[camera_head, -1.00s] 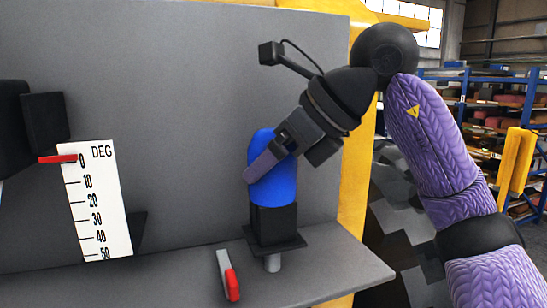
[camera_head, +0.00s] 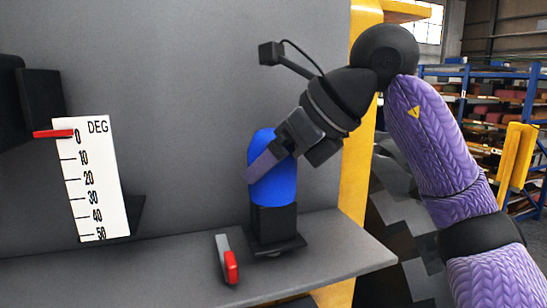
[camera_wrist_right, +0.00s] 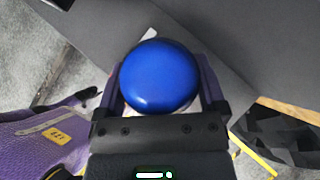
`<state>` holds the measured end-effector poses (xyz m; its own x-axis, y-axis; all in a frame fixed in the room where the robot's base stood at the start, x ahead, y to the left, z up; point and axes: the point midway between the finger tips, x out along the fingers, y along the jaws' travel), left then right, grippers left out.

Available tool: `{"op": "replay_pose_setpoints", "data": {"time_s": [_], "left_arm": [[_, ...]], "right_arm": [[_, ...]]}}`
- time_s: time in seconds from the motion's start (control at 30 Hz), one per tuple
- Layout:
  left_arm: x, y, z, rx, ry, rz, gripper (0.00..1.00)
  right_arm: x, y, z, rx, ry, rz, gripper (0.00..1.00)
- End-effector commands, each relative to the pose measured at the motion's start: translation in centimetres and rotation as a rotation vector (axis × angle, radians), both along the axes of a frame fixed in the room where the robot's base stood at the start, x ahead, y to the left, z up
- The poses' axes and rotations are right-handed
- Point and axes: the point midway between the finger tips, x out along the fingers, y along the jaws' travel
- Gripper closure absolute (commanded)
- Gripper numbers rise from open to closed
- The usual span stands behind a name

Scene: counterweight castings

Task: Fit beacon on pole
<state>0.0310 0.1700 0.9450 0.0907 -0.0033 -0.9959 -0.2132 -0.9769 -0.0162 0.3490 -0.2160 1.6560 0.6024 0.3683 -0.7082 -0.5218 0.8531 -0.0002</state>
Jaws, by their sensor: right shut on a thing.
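The beacon has a blue dome (camera_head: 272,180) on a black base (camera_head: 273,222) with a square flange, and it stands upright. My right gripper (camera_head: 266,166) is shut on the blue dome, with a purple finger across its side. In the right wrist view the dome (camera_wrist_right: 160,76) sits between both purple fingers. The beacon is over the grey shelf (camera_head: 330,248), its flange close above the shelf surface. Only a small bit of the pole (camera_head: 272,255) shows under the flange. How far the pole goes into the base is hidden. My left gripper is not in view.
A clamp lever with a red grip (camera_head: 230,266) stands on the shelf just left of the beacon. A white degree scale (camera_head: 97,185) with a red pointer (camera_head: 53,134) is at the left. A grey panel (camera_head: 190,90) rises behind. Storage racks (camera_head: 490,95) are at the right.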

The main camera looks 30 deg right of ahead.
Motion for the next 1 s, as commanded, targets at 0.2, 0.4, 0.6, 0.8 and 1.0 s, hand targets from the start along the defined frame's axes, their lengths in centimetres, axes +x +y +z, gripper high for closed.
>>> {"op": "replay_pose_setpoints", "data": {"time_s": [0.2,0.4,0.6,0.8,1.0], "left_arm": [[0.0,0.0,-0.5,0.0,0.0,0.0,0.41],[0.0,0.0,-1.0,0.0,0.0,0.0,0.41],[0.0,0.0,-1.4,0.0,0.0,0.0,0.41],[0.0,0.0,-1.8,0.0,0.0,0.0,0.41],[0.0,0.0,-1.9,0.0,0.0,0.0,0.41]], "right_arm": [[0.0,0.0,-0.6,0.001,-0.001,0.0,0.91],[0.0,0.0,-1.1,0.001,-0.001,0.0,0.91],[0.0,0.0,-1.6,0.001,0.0,-0.001,0.91],[0.0,0.0,-2.1,0.001,0.0,-0.001,0.91],[0.0,0.0,-2.3,0.002,-0.001,-0.001,0.0]]}}
